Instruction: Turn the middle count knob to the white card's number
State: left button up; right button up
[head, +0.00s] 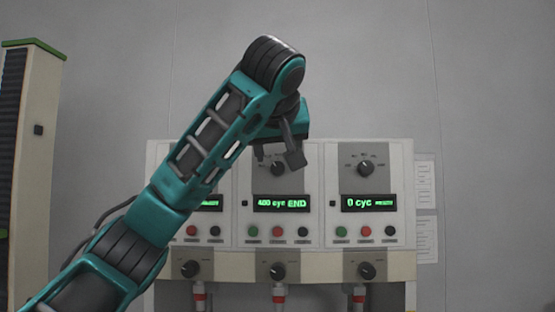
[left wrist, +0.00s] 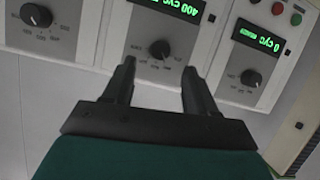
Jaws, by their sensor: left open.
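The middle unit's upper knob (head: 278,169) is dark and round on a grey panel, above a green display (head: 282,204) reading "400 cyc END". It also shows in the left wrist view (left wrist: 159,50), upside down. My left gripper (head: 277,156) is open in front of this knob, its fingers partly covering the dial. In the left wrist view the knob appears just beyond the gap between the fingertips (left wrist: 159,66), with nothing held. A lower middle knob (head: 277,270) sits below the buttons. I cannot make out any card's number. My right gripper is out of view.
The right unit has an upper knob (head: 366,168) and a display (head: 370,203) reading "0 cyc". My left arm hides much of the left unit. White printed sheets (head: 427,240) hang on the wall at right, unreadable. A tall cream cabinet (head: 36,140) stands at left.

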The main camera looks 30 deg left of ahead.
aim_at(278, 168)
pick_arm(q)
jog(key=shift+p+x, duration=0.65)
jog(key=shift+x, duration=0.45)
jog(key=shift+w+a+f+p, duration=0.15)
jog(key=shift+w+p, duration=0.2)
jog(key=shift+w, duration=0.15)
jog(key=shift+w+a+f, duration=0.15)
jog(key=shift+a+f, duration=0.05)
jog(key=shift+a, duration=0.05)
jog(key=shift+p+x, duration=0.3)
jog(key=shift+x, duration=1)
jog(key=c, duration=1)
jog(key=shift+c, duration=0.2)
